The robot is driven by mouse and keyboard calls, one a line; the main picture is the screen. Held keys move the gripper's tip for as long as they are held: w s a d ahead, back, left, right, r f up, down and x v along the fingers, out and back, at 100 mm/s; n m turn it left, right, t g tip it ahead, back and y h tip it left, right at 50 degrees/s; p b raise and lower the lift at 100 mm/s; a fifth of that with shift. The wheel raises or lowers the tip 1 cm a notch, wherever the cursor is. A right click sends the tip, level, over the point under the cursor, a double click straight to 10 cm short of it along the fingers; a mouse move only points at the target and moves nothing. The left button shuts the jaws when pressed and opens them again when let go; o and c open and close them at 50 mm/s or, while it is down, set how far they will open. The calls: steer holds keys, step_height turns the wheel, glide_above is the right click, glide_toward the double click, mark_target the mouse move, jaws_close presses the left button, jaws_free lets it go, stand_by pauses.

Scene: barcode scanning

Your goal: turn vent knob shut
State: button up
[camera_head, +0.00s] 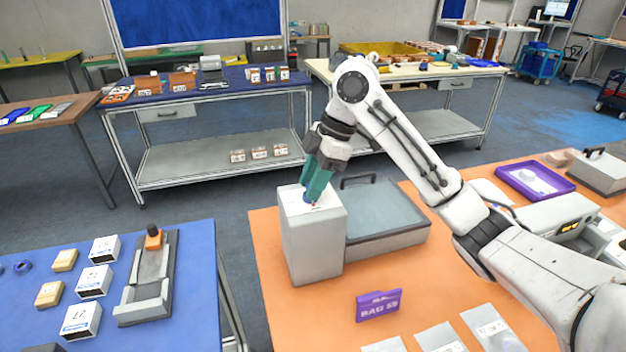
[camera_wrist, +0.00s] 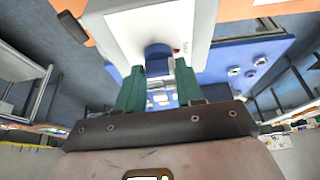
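The vent knob (camera_head: 306,197) is a small blue knob on top of a grey-white box (camera_head: 312,245) on the orange table. In the wrist view the knob (camera_wrist: 158,57) sits between my fingertips. My gripper (camera_head: 313,195) points down at the box top with two teal fingers. A small red mark shows on the box top beside the knob. The fingers hide part of the knob in the head view.
A grey case with a glassy lid and handle (camera_head: 385,215) stands right beside the box. A purple BAG 59 sign (camera_head: 378,305) and flat packets lie in front. A purple tray (camera_head: 535,180) is at the right. The blue table (camera_head: 200,300) at left holds small boxes.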

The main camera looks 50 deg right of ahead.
steer(key=o, duration=0.4)
steer(key=shift+r, duration=0.1)
steer(key=v, duration=1)
steer(key=shift+s+d+r+b, duration=0.15)
steer(key=shift+d+r+b, duration=0.05)
steer(key=shift+r+b, duration=0.1)
steer(key=shift+f, duration=0.1)
